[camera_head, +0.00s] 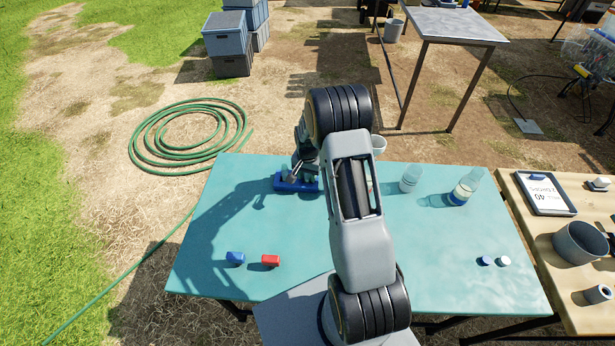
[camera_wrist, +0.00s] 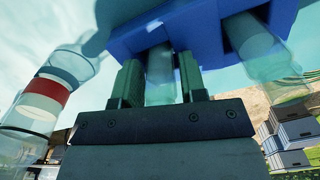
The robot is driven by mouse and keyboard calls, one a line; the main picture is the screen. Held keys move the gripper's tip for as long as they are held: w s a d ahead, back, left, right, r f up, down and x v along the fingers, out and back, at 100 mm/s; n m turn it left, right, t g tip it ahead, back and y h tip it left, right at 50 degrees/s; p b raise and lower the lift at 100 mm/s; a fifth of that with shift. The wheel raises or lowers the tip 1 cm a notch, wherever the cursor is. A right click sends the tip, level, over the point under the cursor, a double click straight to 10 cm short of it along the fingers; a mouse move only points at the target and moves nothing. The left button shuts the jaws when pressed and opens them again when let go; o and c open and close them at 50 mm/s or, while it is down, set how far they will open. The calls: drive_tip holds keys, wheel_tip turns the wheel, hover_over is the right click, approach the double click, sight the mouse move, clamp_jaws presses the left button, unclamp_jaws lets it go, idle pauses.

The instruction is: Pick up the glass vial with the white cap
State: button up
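A blue rack (camera_head: 296,185) stands on the teal table near its back edge. It fills the top of the inverted wrist view (camera_wrist: 215,38). A clear glass vial (camera_wrist: 160,78) stands in the rack between the fingers of my gripper (camera_wrist: 161,84). Narrow gaps show on both sides of the vial, so the gripper looks open around it. The vial's far end is hidden behind the gripper body, and I cannot see its cap. A second clear vial (camera_wrist: 268,65) stands in the rack to the right; no white cap shows on it. In the head view my arm partly covers the rack.
A wooden table (camera_head: 560,245) adjoins at right.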

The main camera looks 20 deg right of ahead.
drive_tip(key=c, duration=0.6)
drive_tip(key=shift+r, duration=0.55)
wheel_tip(320, 180, up, 2)
drive_tip(key=shift+r, duration=0.15)
drive_tip(key=s+d+r, duration=0.2)
drive_tip(key=s+r, duration=0.1)
drive_tip(key=s, duration=0.1)
drive_tip(key=s+d+r+b, duration=0.1)
drive_tip(key=s+d+r, duration=0.1)
drive_tip(key=s+r, duration=0.1)
drive_tip(key=s+d+r+b, duration=0.1)
drive_tip(key=s+d+r, duration=0.2)
drive_tip(key=s, duration=0.2)
drive_tip(key=shift+s+r, duration=0.1)
drive_tip(key=shift+r, duration=0.15)
